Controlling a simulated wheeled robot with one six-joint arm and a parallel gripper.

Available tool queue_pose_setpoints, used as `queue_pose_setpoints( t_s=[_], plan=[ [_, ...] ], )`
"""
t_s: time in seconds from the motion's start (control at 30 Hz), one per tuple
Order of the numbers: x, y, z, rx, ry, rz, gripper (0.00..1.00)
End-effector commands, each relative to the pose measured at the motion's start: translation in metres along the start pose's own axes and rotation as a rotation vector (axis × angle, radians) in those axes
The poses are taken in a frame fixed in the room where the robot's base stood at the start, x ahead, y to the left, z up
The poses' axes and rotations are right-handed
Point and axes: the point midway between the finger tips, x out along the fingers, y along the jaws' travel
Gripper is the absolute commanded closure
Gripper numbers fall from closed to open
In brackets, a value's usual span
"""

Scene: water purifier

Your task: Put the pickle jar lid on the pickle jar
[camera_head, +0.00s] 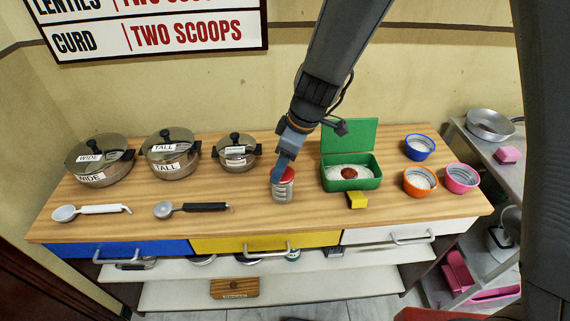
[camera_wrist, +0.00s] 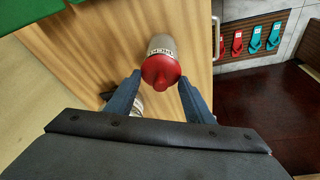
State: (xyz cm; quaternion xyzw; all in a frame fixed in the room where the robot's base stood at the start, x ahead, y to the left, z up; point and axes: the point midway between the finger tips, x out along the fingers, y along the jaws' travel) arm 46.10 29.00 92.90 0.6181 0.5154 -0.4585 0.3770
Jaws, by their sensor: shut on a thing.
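The pickle jar (camera_head: 283,192) stands upright near the front middle of the wooden counter. It is a small clear jar with a label, and its body also shows in the wrist view (camera_wrist: 161,44). The red pickle jar lid (camera_head: 286,175) is at the jar's mouth, and its red top faces the wrist camera (camera_wrist: 161,70). My gripper (camera_head: 280,172) comes down from above, its blue fingers (camera_wrist: 160,80) at either side of the lid, shut on it. The lid looks lined up with the jar; I cannot tell whether it is fully seated.
Blue (camera_head: 420,147), orange (camera_head: 420,181) and pink (camera_head: 461,178) bowls are further right. Lidded pots and two ladles are left. The counter's front edge is close.

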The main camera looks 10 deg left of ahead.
Motion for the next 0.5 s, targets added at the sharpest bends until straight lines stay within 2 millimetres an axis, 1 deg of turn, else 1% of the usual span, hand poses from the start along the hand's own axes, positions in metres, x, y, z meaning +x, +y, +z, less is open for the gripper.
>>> queue_pose_setpoints(
  t_s=[0.47,0.5],
  plan=[
    [0.0073,0.0001,0.0022,0.000,0.000,0.000,0.73],
    [0.0068,0.0000,0.0021,0.000,0.000,0.000,0.47]
  ],
)
